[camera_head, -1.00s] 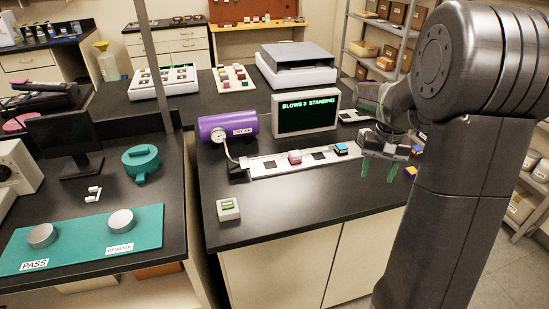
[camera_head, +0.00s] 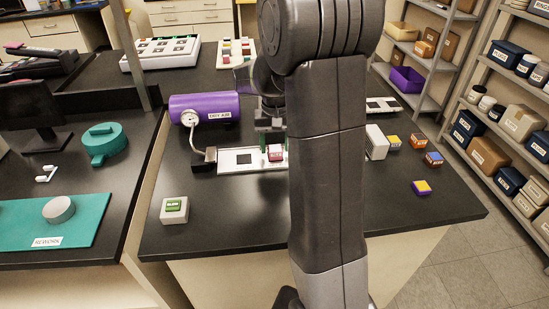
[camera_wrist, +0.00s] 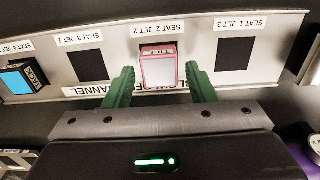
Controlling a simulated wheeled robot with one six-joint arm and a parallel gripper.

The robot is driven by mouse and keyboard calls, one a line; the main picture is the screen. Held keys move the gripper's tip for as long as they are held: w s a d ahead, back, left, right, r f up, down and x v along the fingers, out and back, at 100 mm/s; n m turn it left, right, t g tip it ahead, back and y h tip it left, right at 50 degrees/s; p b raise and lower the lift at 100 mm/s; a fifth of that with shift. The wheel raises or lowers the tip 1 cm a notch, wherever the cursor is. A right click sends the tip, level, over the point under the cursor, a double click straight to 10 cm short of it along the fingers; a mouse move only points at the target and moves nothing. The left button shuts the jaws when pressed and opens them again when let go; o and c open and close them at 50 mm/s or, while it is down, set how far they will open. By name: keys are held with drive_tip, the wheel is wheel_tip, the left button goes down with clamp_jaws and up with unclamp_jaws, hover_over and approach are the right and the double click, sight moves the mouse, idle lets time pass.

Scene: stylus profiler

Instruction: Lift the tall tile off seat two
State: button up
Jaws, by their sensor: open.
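The tall tile on seat two is a pink-red block with a pale top (camera_wrist: 158,70), and it stands upright on the seat strip (camera_wrist: 200,60). In the head view the same tile (camera_head: 275,153) shows on the strip just left of my arm. My gripper (camera_wrist: 160,88) is open, with one green finger on each side of the tile. Gaps show between the fingers and the tile. In the head view my gripper (camera_head: 273,141) is over seat two. The right part of the strip is hidden behind my arm.
Seats one (camera_wrist: 236,54) and three (camera_wrist: 87,66) show bare dark squares. A blue-topped tile (camera_wrist: 22,77) stands on seat four. A purple dry-air cylinder (camera_head: 203,107) with a gauge lies behind the strip. Several small blocks (camera_head: 422,187) lie at the right of the bench.

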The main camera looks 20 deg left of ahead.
drive_tip(key=shift+s+f, duration=0.15)
drive_tip(key=shift+f, duration=0.15)
drive_tip(key=shift+d, duration=0.1)
idle(0.3)
clamp_jaws()
